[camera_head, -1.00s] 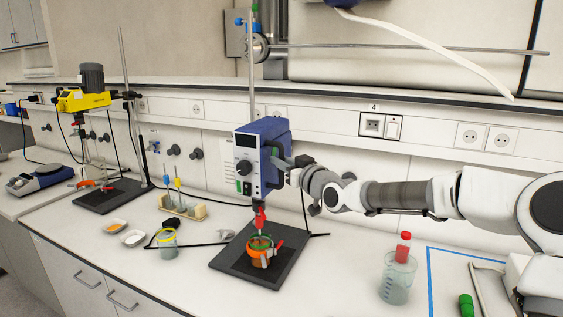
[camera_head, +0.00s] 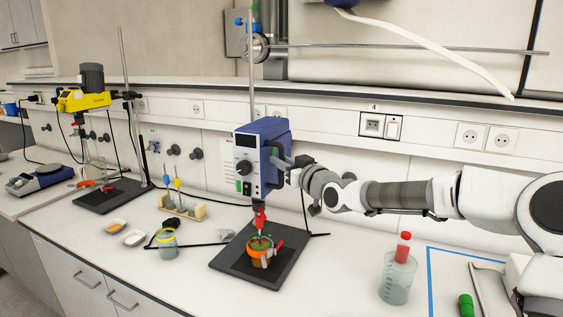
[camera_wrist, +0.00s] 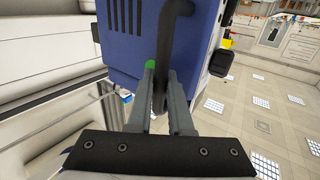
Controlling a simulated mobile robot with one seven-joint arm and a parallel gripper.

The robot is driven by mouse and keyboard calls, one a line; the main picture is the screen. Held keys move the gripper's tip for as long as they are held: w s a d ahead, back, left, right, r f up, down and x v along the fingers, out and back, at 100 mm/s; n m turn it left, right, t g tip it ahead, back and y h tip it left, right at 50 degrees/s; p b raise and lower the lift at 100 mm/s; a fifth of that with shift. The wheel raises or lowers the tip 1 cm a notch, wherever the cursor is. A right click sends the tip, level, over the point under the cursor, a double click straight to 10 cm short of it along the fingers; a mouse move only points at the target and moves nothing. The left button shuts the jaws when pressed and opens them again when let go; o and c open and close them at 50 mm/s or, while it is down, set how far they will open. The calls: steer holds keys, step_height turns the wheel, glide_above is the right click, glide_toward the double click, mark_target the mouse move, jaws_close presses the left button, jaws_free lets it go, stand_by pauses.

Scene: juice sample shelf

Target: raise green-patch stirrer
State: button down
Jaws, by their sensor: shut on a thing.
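The stirrer (camera_head: 262,158) is a blue box with a pale front, a dark knob and a small green patch. It is mounted on an upright rod (camera_head: 253,75) above a black base plate (camera_head: 227,262). Its red chuck (camera_head: 260,219) points down over a vessel with an orange band (camera_head: 262,257). My gripper (camera_head: 284,163) is at the stirrer's right side, shut on its dark handle. In the wrist view, my gripper's fingers (camera_wrist: 160,72) sit on both sides of the black handle (camera_wrist: 161,90), with the blue housing (camera_wrist: 125,50) just beyond. A bit of green shows by the left fingertip.
A second, yellow stirrer (camera_head: 84,100) stands at the left. A beaker with a yellow rim (camera_head: 167,247) and a rack (camera_head: 184,209) are left of the plate. A ledge runs behind the stirrer.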

steer(key=shift+r, duration=0.1)
step_height(320, 180, up, 18)
steer(key=p, duration=0.9)
steer(key=shift+f, duration=0.2)
steer(key=shift+r, duration=0.15)
steer(key=c, duration=1.1)
jaws_free()
steer(key=shift+f, duration=0.2)
steer(key=b+v, duration=0.1)
steer(key=v, duration=1.6)
steer(key=shift+s+d, duration=0.15)
